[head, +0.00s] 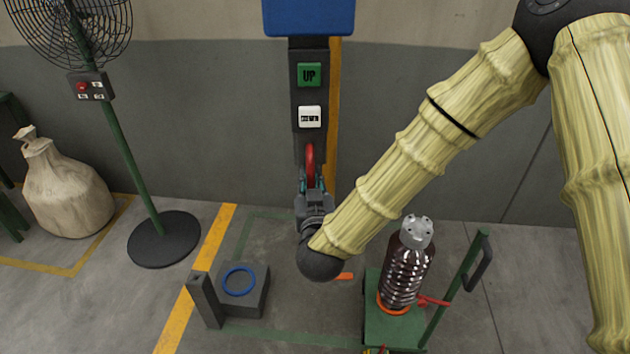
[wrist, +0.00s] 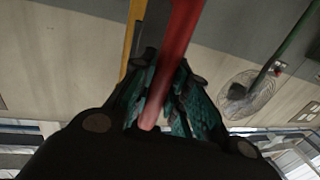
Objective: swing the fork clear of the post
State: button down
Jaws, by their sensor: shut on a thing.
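A dark upright post (head: 309,135) stands against the wall with a green UP button (head: 309,75) and a white DOWN button (head: 309,117). A red bar (head: 310,163) shows at its lower end. My gripper (head: 311,182) is shut on this red bar, just in front of the post. In the wrist view the red bar (wrist: 178,60) runs between the teal finger pads of my gripper (wrist: 165,110). I cannot tell whether the red bar is the fork; no separate fork shape is clear. My wrist hides what is below the post.
A green trolley (head: 372,332) carrying a dark ribbed bottle (head: 407,265) stands close at right. A grey block (head: 253,300) with a blue ring (head: 239,281) and a short dark post (head: 205,300) stand at lower left. A fan (head: 163,238) and a sack (head: 68,195) are farther left.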

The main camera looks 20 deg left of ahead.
dwell(0.3)
jog(key=c, duration=1.4)
grip_release()
jog(key=shift+o, duration=0.2)
jog(key=v, duration=1.2)
